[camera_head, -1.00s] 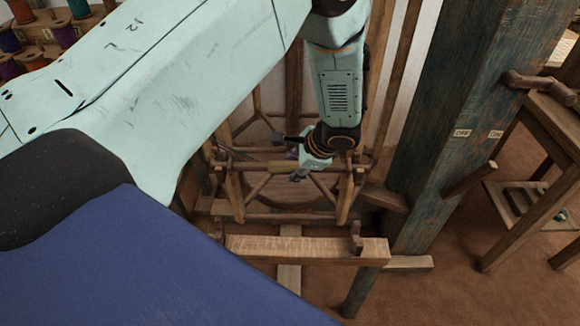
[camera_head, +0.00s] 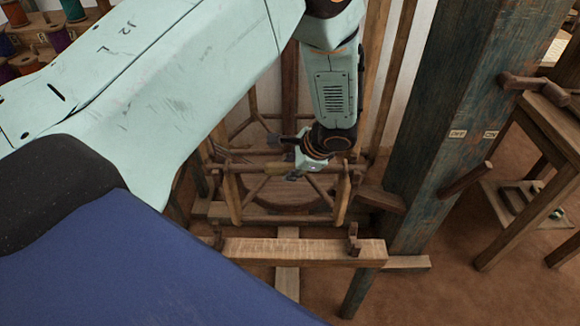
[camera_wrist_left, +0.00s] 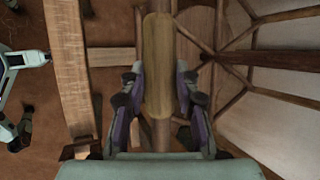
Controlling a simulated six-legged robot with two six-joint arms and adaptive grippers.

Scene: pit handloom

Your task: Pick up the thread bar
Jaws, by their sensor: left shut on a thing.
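The thread bar (camera_wrist_left: 157,65) is a pale, straight wooden piece seen lengthwise in the left wrist view. In the head view my left gripper (camera_head: 295,172) is at the top rail of the wooden frame, pointing down. The bar is small and partly hidden by the gripper there.
A spoked wooden frame (camera_head: 235,195) stands around the gripper. A thick pale beam (camera_head: 300,252) lies in front of it. A blue-green post (camera_head: 440,130) with pegs stands to the right, beside a wooden stool (camera_head: 530,200). Thread spools (camera_head: 55,38) are at top left.

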